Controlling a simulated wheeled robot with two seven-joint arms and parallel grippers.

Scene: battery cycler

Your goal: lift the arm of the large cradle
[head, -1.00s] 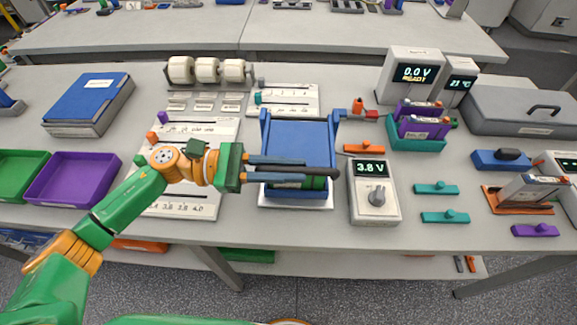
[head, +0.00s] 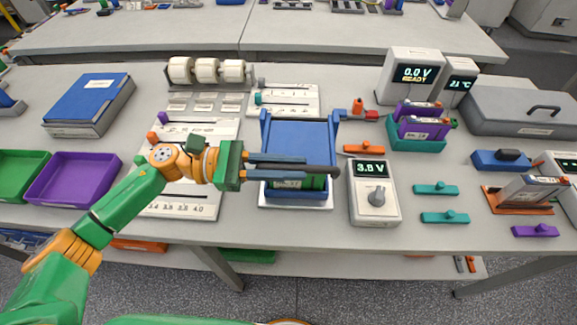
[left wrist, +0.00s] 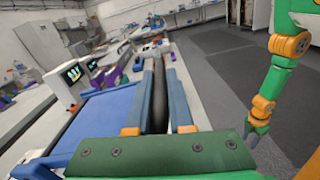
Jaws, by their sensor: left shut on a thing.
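The large cradle (head: 298,138) is a blue frame on a white base in the middle of the table. A green cylinder (head: 313,184) lies in it, partly hidden by my left gripper. My left gripper (head: 304,168) reaches across the cradle's front from the left. It is shut on a dark bar with a rounded end, which looks like the cradle arm (head: 324,171). In the left wrist view the bar (left wrist: 159,100) runs between the two blue fingers.
A meter (head: 374,197) reading 3.8 V stands close right of the cradle. A slotted white gauge board (head: 205,132) lies left of it, under my left arm. A purple tray (head: 72,178) is further left. A teal holder (head: 413,143) with purple-and-grey packs stands to the right.

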